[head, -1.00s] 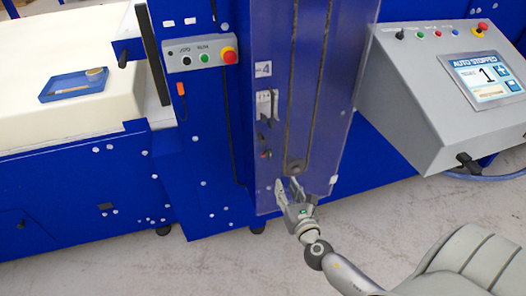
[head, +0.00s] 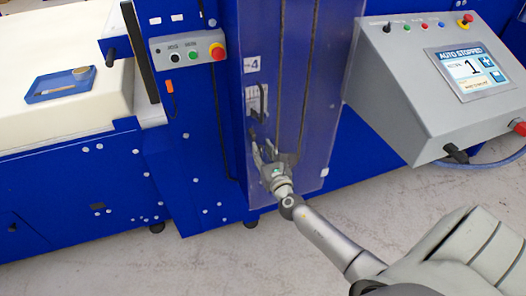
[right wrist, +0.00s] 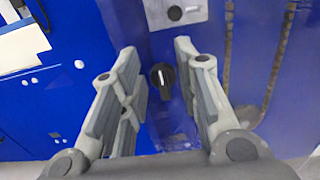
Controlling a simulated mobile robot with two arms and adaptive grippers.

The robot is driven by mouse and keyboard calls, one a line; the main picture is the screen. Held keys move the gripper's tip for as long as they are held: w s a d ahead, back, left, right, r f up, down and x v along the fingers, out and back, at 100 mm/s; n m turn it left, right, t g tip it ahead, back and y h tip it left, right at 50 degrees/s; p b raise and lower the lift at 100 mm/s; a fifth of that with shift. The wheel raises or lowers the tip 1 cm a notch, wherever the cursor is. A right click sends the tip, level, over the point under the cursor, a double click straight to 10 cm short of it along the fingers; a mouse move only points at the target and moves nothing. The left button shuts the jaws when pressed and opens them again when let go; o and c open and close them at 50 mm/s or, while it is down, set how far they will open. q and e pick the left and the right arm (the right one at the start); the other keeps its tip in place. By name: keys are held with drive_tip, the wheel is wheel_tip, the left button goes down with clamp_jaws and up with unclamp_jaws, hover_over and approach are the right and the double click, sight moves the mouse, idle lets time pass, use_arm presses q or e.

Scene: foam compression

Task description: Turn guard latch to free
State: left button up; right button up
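A black turn knob (right wrist: 162,76), apparently the guard latch, sits on the blue guard panel with its bar roughly upright. In the right wrist view it lies between and beyond the fingers of my right gripper (right wrist: 158,68), which are open and apart from it. In the head view my right gripper (head: 274,152) is in front of the panel's lower left part and hides the knob. A second dark knob (right wrist: 175,13) on a grey plate shows above. My left gripper is not in view.
The translucent blue guard (head: 318,120) has a "4" label (head: 251,65) and a pale plate (head: 257,103) with a dark handle. A button box (head: 188,50) is at left, a control console (head: 415,95) at right. A blue tray (head: 62,84) lies on the cream foam block (head: 60,118).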

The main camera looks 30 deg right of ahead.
clamp_jaws()
idle(0.5)
drive_tip(key=m+b, duration=0.1)
drive_tip(key=m, duration=0.1)
drive_tip(key=m+b, duration=0.1)
drive_tip(key=shift+d+f+m+b, duration=0.2)
drive_tip(key=shift+d+m+b, duration=0.05)
drive_tip(key=shift+m+b, duration=0.05)
drive_tip(key=m, duration=0.1)
drive_tip(key=m+b, duration=0.1)
drive_tip(key=m, duration=0.1)
drive_tip(key=m+b, duration=0.1)
drive_tip(key=shift+s+d+f+m, duration=0.1)
drive_tip(key=shift+d+f+m, duration=0.05)
drive_tip(key=shift+d+m, duration=0.15)
drive_tip(key=m+b, duration=0.1)
drive_tip(key=m, duration=0.3)
drive_tip(key=shift+d+f+m+b, duration=0.2)
drive_tip(key=shift+m+b, duration=0.1)
drive_tip(key=shift+b, duration=0.1)
drive_tip(key=shift+f+m+b, duration=0.15)
drive_tip(key=shift+m+b, duration=0.05)
drive_tip(key=shift+m, duration=1.05)
drive_tip(key=shift+f+m+b, duration=0.15)
drive_tip(key=shift+m+b, duration=0.05)
drive_tip(key=shift+m, duration=1.05)
